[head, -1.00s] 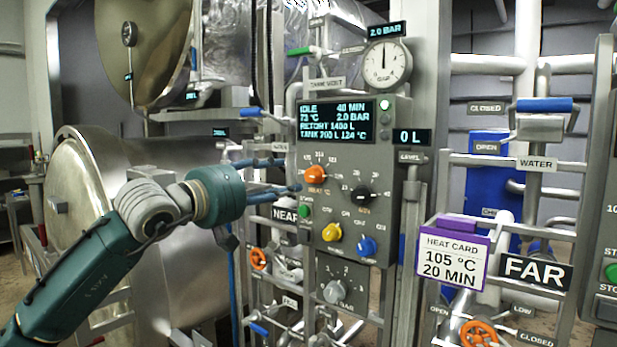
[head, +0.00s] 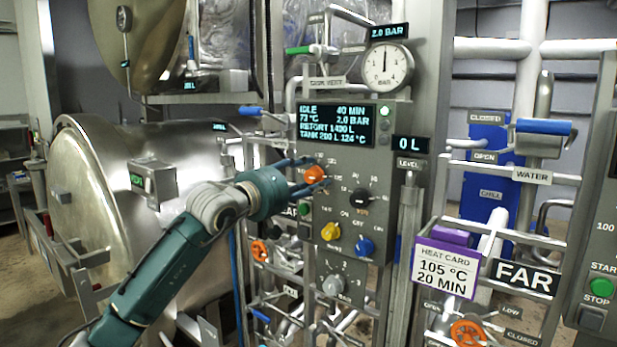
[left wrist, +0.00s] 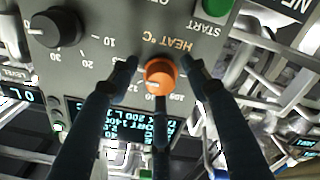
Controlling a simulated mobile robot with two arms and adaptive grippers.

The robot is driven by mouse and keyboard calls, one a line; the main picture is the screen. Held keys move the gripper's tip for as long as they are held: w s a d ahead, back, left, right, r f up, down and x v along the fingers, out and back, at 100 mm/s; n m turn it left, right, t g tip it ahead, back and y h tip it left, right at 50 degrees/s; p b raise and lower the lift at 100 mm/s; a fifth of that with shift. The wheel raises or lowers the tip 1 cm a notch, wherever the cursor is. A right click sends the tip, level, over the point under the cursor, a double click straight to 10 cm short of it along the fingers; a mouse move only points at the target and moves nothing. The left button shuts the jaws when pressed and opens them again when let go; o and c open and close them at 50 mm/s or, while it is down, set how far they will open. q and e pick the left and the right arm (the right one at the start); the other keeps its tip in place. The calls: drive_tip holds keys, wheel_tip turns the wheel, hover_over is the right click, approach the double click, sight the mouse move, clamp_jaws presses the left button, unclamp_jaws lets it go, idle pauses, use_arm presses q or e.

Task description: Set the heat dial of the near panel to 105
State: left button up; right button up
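The near panel (head: 345,215) is a grey upright box with a lit screen (head: 336,124). Its orange heat dial (head: 314,175) sits below the screen at the upper left, marked HEAT °C. In the left wrist view the dial (left wrist: 160,74) shows upside down, with numbers around it. My left gripper (head: 308,174) is at the dial, its dark fingers on both sides of it. In the left wrist view the gripper (left wrist: 162,66) is open, with gaps between fingers and dial. The pointer setting is too small to read. My right gripper is not in view.
A black dial (head: 359,197), a yellow knob (head: 330,231) and a blue knob (head: 366,247) sit close by on the panel. A green start button (head: 305,208) is below left. The heat card (head: 445,269) reads 105 °C, 20 MIN. Pipes and valves surround the panel.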

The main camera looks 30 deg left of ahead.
use_arm(q)
drive_tip(key=c, duration=1.1)
drive_tip(key=shift+f, duration=0.1)
